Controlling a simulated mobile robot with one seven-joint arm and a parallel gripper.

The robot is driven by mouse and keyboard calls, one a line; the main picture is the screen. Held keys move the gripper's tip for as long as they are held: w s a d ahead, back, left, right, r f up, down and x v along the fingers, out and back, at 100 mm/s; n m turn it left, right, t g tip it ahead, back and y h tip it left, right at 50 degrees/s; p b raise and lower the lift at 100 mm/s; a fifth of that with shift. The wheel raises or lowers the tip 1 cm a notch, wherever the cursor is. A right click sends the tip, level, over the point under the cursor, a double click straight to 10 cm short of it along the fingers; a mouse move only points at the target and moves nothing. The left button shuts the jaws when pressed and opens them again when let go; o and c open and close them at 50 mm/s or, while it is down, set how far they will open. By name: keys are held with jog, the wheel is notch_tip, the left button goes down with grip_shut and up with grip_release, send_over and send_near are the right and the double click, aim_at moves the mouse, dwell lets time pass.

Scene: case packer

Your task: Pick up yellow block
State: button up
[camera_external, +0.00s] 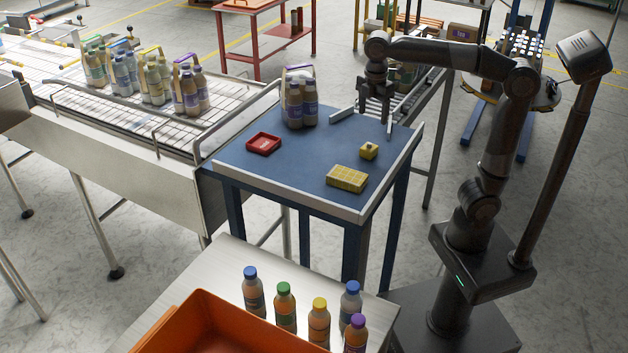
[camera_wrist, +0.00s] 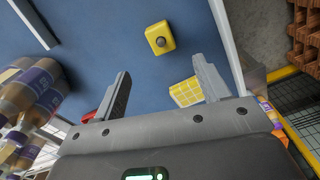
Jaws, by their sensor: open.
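A small yellow block (camera_external: 368,151) with a dark round knob on top sits on the blue table (camera_external: 300,165), near its right side. It also shows in the wrist view (camera_wrist: 160,38), beyond my fingertips and roughly between them. My gripper (camera_external: 374,112) hangs above the back right part of the table, apart from the block, with its fingers pointing down. In the wrist view my gripper (camera_wrist: 163,85) has its two fingers spread wide with nothing between them. A larger flat yellow gridded piece (camera_external: 347,178) lies in front of the block.
A red tray (camera_external: 263,143) lies on the table's left. A pack of purple-labelled bottles (camera_external: 300,105) stands at the back edge. A conveyor (camera_external: 150,110) with bottle packs adjoins on the left. Blue tabletop is clear between tray and block.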

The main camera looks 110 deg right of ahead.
aim_at(369, 144)
notch_tip(369, 144, down, 8)
jog(key=shift+r, duration=0.25)
jog(key=shift+w+a+f, duration=0.1)
jog(key=shift+f, duration=1.2)
jog(key=shift+w+f, duration=0.1)
jog(key=shift+f, duration=1.2)
jog(key=c, duration=1.1)
jog(key=shift+c, duration=0.2)
